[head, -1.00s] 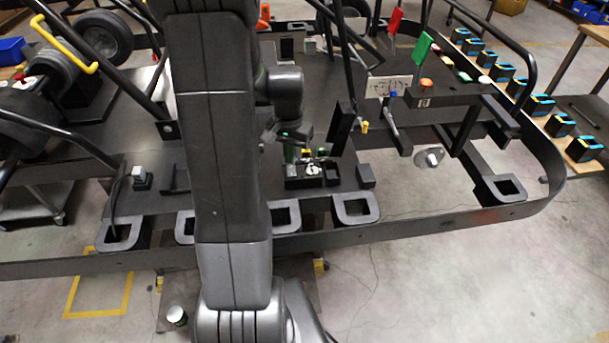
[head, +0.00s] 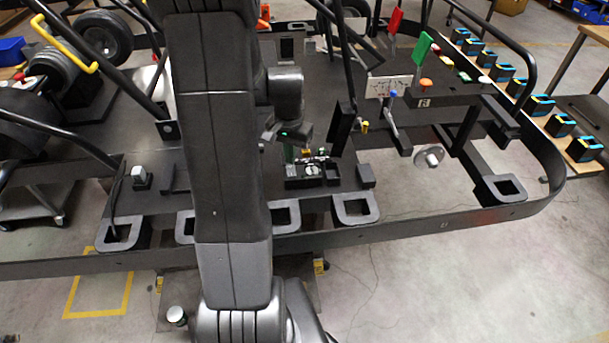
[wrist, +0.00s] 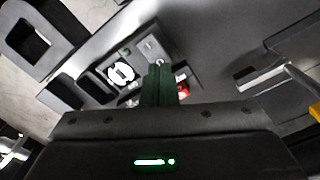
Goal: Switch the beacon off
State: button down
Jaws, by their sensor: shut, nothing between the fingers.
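A small black control box (head: 322,183) stands on the kart's dark floor, just right of my arm in the head view. In the wrist view it shows as a grey panel (wrist: 150,48) with a small metal toggle (wrist: 159,63), a white round dial (wrist: 121,73) and a red part (wrist: 183,90). My gripper (wrist: 160,68) has its green fingers together and empty, with the tips over the panel close to the toggle. I cannot tell whether they touch it. No part is clearly marked as the beacon.
An orange dome (head: 426,84) sits on a side shelf beside a green flag (head: 422,48) and a red flag (head: 395,21). An upright black plate (head: 341,126) and a lever (head: 391,119) stand right of the box. Black tubes cross overhead.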

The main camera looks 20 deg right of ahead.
jog(key=shift+f+b, duration=0.7)
jog(key=shift+f, duration=0.2)
dwell(0.6)
jog(key=shift+r, duration=0.1)
jog(key=shift+r+p, duration=2.6)
jog(key=shift+r, duration=0.9)
jog(key=shift+f, duration=0.1)
notch_tip(320, 180, down, 7)
jog(key=b, duration=0.5)
jog(key=shift+r, duration=0.25)
